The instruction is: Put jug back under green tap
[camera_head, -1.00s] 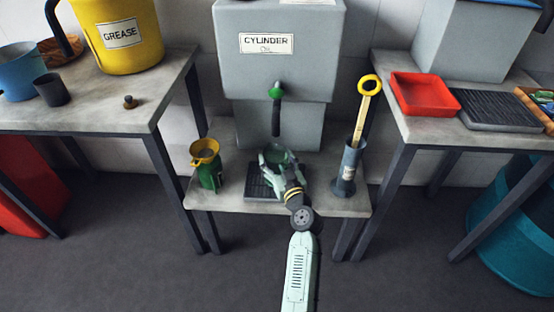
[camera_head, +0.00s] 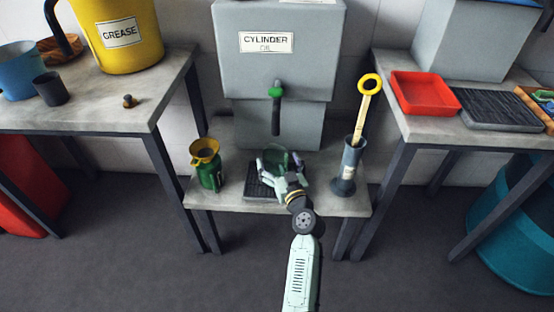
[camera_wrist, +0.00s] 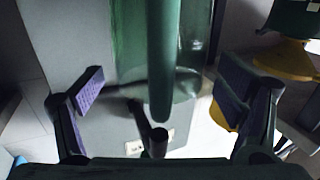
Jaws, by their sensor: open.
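The green see-through jug (camera_head: 281,157) stands over the dark slatted drip tray (camera_head: 254,189) on the low middle shelf, below the green-topped tap (camera_head: 276,93) of the grey cylinder oil tank. My gripper (camera_head: 281,176) is open at the jug's near side and hides part of it. In the wrist view, the jug (camera_wrist: 195,55) fills the upper middle, with its upright green handle (camera_wrist: 163,60) in front. My gripper's fingers (camera_wrist: 162,92) are spread wide on either side of the handle, apart from it. A dark rod-like part shows below the handle.
A green can with a yellow funnel (camera_head: 207,168) stands left of the tray. A grey cylinder (camera_head: 347,168) holding a yellow-ringed dipper stands close on the right. Higher tables flank the shelf, with a yellow grease pail (camera_head: 120,35) and a red tray (camera_head: 424,93).

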